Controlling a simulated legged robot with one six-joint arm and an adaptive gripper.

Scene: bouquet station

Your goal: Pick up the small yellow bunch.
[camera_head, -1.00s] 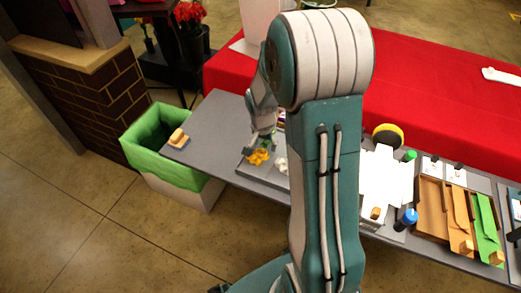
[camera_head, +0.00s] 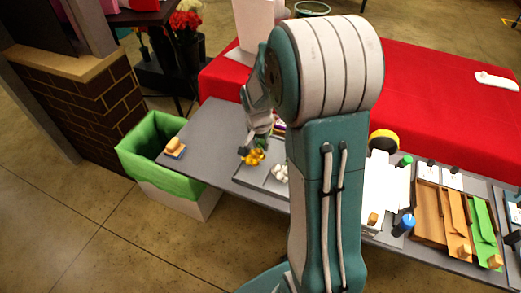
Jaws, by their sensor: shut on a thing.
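The small yellow bunch (camera_head: 252,158) is a cluster of yellow blooms with a bit of green, over the left end of a grey tray (camera_head: 247,179) on the table. My gripper (camera_head: 256,146) is at the bunch from above and is shut on it. Whether the bunch is clear of the tray is hard to tell. A white bunch (camera_head: 280,173) lies just to the right on the tray. My arm hides the table to the right of it.
A grey table (camera_head: 210,128) carries a sponge-like block (camera_head: 174,147) at left. A green-lined bin (camera_head: 150,160) stands beside its left end. White paper (camera_head: 383,190), a blue-capped bottle (camera_head: 405,224) and coloured envelopes (camera_head: 457,220) lie right of my arm.

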